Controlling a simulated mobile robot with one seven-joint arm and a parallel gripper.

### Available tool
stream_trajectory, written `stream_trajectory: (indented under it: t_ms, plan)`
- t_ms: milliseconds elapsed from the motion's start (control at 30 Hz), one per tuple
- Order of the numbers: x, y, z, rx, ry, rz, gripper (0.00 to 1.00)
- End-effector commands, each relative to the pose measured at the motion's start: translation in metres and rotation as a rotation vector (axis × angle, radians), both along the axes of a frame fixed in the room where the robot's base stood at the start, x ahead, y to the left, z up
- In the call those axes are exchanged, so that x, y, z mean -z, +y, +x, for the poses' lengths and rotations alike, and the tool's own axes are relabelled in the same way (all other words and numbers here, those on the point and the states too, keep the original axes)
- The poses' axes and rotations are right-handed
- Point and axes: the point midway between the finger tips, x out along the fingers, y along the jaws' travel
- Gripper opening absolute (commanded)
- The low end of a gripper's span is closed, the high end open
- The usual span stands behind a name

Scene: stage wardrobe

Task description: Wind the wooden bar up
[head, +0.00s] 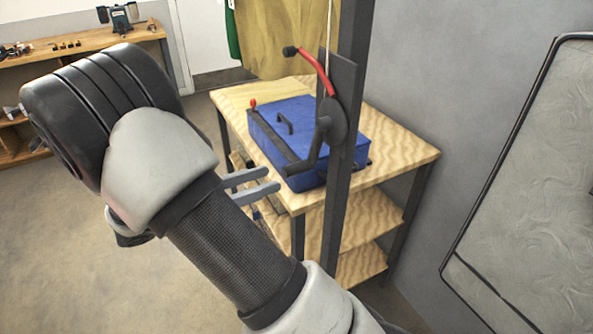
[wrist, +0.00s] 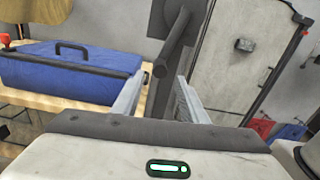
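A dark winch plate (head: 336,118) is fixed to an upright grey post (head: 352,150). A grey crank handle (head: 308,158) reaches from it down and left. A red lever (head: 319,69) with a black knob rises from the winch to the upper left. A pale rope (head: 330,30) runs up beside the post. My gripper (head: 267,179) is open, its fingertips just left of the handle's lower end. In the wrist view the crank handle (wrist: 174,44) lies ahead, its end between the tips of my gripper (wrist: 161,76); contact cannot be told. I see no wooden bar.
A blue toolbox (head: 305,130) sits on a wooden shelf table (head: 405,150) behind the post, close to my gripper. A yellow cloth (head: 275,35) hangs behind. A framed panel (head: 530,190) leans at the right. The floor (head: 130,225) at the left is clear.

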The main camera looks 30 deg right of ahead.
Motion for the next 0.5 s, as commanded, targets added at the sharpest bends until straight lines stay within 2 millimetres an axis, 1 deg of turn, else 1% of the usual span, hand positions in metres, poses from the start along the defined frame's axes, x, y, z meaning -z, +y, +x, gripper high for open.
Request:
stream_trajectory:
  t_ms: [33, 200, 400, 500]
  plan:
    - [0.001, -0.013, -0.001, 0.005, 0.001, -0.001, 0.39]
    - [0.001, -0.048, 0.001, 0.004, -0.001, 0.0, 0.39]
    - [0.001, -0.077, 0.002, 0.003, -0.001, 0.001, 0.39]
    - [0.0, -0.084, 0.003, 0.001, -0.001, 0.001, 0.39]
